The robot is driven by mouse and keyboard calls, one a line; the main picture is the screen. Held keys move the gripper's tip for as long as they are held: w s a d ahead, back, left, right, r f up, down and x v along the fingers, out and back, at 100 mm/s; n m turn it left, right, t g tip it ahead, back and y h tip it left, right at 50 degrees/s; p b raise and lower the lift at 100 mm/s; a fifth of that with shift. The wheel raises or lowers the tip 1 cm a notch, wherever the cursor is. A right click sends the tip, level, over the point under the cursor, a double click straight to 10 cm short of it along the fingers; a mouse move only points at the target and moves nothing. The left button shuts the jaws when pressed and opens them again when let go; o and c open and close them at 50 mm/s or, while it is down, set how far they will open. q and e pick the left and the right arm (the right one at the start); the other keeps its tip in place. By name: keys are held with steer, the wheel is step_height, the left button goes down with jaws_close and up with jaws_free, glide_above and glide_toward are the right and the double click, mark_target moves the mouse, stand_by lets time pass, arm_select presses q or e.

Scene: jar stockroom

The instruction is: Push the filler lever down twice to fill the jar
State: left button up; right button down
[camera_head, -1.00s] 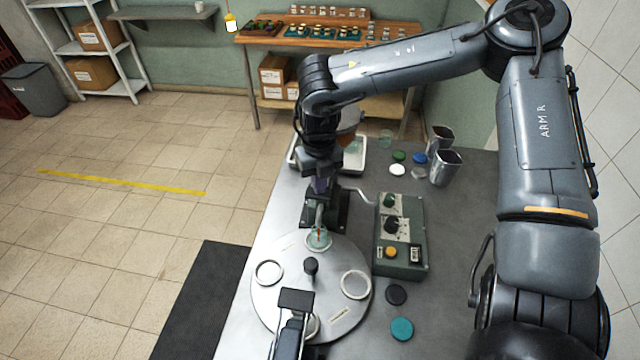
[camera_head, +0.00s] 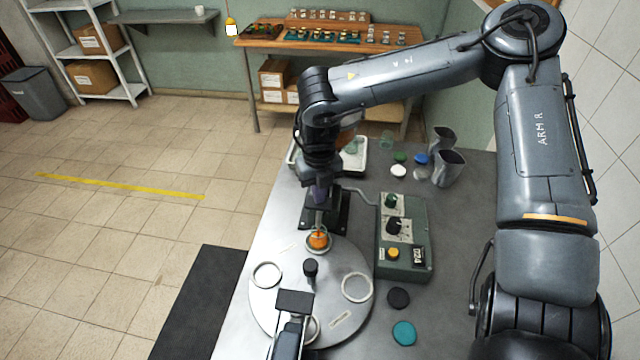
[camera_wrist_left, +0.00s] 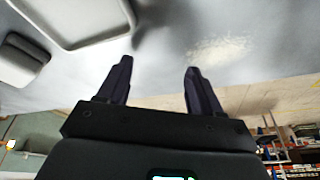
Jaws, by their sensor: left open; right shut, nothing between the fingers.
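The jar (camera_head: 318,240) stands on the round metal turntable (camera_head: 265,305) under the filler and holds orange contents. The filler has a dark base (camera_head: 338,219) and a hopper with amber contents (camera_head: 349,137), partly covered by my right arm. My right gripper (camera_head: 319,196) is shut and empty, pointing down at the filler just above the jar. The lever is hidden or too small to make out, so contact with it cannot be told. My left gripper (camera_wrist_left: 155,82) is open and empty in the left wrist view, with two dark fingers apart.
A green control box (camera_head: 404,240) with knobs stands right of the turntable. Loose lids, including a black one (camera_head: 398,298) and a teal one (camera_head: 404,333), lie on the metal table. Two metal cups, one in front (camera_head: 449,168), stand behind. A shelving unit (camera_head: 100,50) is far left.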

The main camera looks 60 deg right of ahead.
arm_select(q)
steer(key=shift+f, duration=0.2)
arm_select(e)
steer(key=shift+f, duration=0.3)
arm_select(q)
steer(key=shift+r, duration=0.15)
steer(key=shift+b, duration=0.3)
arm_select(e)
steer(key=shift+f, duration=0.2)
arm_select(q)
steer(key=shift+w, duration=0.1)
arm_select(e)
steer(key=shift+f, duration=0.1)
arm_select(q)
steer(key=shift+r, duration=0.15)
